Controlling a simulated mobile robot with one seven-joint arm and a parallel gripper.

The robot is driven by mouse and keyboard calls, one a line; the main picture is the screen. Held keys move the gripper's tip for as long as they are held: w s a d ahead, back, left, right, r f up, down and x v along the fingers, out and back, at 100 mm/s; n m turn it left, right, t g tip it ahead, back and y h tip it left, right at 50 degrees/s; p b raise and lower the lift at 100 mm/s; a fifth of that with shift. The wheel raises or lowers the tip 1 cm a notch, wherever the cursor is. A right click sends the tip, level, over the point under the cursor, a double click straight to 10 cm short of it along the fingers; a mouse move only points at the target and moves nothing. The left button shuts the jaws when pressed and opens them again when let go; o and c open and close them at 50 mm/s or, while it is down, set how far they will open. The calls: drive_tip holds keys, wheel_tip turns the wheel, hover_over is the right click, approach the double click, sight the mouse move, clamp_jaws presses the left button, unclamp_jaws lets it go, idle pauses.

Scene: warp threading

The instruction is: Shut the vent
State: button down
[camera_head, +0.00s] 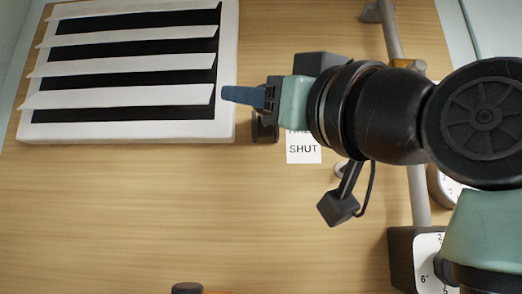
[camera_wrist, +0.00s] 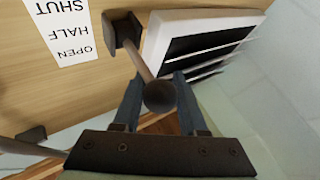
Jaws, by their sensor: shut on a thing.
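The vent (camera_head: 226,128) is a white frame on the wooden wall panel at the upper left of the head view. Its white slats (camera_head: 125,66) stand apart with black gaps between them, so it is open. It also shows in the wrist view (camera_wrist: 225,20). A lever with a brown rod (camera_wrist: 140,60) and round dark knob (camera_wrist: 160,96) rises from a dark mount (camera_wrist: 122,32) beside the vent. My gripper (camera_head: 232,94) is shut on the lever, its blue fingers on either side of the knob in the wrist view. In the head view the gripper hides most of the lever.
A white card (camera_wrist: 68,35) beside the lever reads OPEN, HALF and SHUT; my arm partly covers it in the head view. A grey vertical pipe (camera_head: 417,190) and a dial box (camera_head: 402,255) stand at the right.

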drive_tip(key=shift+w+f+n+g+y+b, duration=0.1)
drive_tip(key=shift+f+n+g+y+b, duration=0.35)
drive_tip(key=shift+n+y+b, duration=0.8)
drive_tip(key=shift+w+f+n+g+y+b, duration=0.15)
drive_tip(key=shift+f+n+y+b, duration=0.55)
drive_tip(key=shift+n+y+b, duration=0.5)
drive_tip(key=shift+s+f+n+g+y+b, duration=0.1)
drive_tip(key=shift+f+n+g+y+b, duration=0.35)
drive_tip(key=shift+n+y+b, duration=0.75)
drive_tip(key=shift+f+n+p, duration=0.1)
drive_tip(key=shift+n+p, duration=0.2)
drive_tip(key=shift+n, duration=0.25)
drive_tip(key=c, duration=0.9)
unclamp_jaws()
drive_tip(key=o, duration=0.4)
drive_tip(key=shift+w+a+f, duration=0.1)
drive_tip(key=shift+w+a, duration=0.15)
drive_tip(key=shift+w, duration=0.05)
drive_tip(key=b+v, duration=0.6)
drive_tip(key=v, duration=0.7)
